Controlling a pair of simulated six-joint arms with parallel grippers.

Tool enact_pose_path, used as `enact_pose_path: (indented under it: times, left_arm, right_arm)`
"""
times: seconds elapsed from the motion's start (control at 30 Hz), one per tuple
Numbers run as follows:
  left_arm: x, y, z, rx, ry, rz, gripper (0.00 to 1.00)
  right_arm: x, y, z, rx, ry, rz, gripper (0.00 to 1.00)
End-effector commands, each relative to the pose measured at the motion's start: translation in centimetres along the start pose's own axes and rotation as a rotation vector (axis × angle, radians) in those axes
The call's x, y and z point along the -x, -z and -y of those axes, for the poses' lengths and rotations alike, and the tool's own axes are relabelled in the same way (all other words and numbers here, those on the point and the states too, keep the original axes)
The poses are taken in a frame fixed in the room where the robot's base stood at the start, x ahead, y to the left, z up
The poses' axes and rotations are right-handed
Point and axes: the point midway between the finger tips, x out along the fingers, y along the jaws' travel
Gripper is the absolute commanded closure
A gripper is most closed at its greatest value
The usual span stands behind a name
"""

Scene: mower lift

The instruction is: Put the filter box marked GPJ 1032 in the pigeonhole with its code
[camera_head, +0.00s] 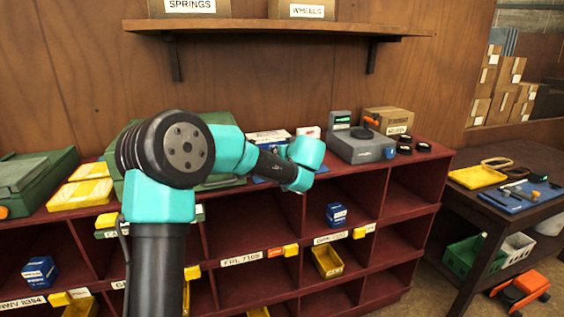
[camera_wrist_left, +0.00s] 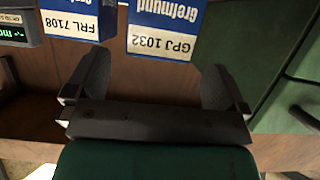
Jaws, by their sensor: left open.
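The blue-and-white filter box marked GPJ 1032 (camera_wrist_left: 165,30) appears upside down at the top of the left wrist view. My left gripper (camera_wrist_left: 152,78) is open and empty. Its fingers point toward the box, which lies just beyond the tips, set toward the picture's right finger. In the head view my left wrist hides the fingers. A similar box marked FRL 7108 (camera_wrist_left: 75,25) stands beside it. The red pigeonhole shelf (camera_head: 250,217) has code labels, including one that reads FRL 7108 (camera_head: 240,258). Another label (camera_head: 331,238) is too blurred to read surely. My right gripper is out of view.
A grey device (camera_head: 360,146) and cardboard box (camera_head: 388,120) stand on the shelf top at right. Blue boxes occupy some pigeonholes (camera_head: 336,214). A wall shelf (camera_head: 280,27) hangs above.

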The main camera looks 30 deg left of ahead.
Motion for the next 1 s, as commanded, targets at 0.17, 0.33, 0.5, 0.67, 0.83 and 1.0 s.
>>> enact_pose_path:
  times: [0.17,0.33,0.5,0.67,0.83,1.0]
  left_arm:
    - [-1.1,0.0,0.0,0.0,0.0,0.001,0.0]
    - [-1.1,0.0,0.0,0.0,-0.001,0.001,0.0]
    - [-1.4,0.0,0.0,0.0,0.0,0.001,0.0]
    - [-3.0,0.1,-0.1,0.0,0.002,0.001,0.0]
    - [-5.3,0.2,-0.1,0.0,0.001,0.001,0.0]
    - [-6.3,0.3,-0.1,0.0,0.0,0.0,0.0]
  right_arm:
    - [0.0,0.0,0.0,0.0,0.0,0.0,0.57]
    - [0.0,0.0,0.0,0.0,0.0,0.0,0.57]
    - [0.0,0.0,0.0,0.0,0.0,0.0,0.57]
    - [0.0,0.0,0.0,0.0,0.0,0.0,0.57]
    - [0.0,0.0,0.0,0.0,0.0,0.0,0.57]
    - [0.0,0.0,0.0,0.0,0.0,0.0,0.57]
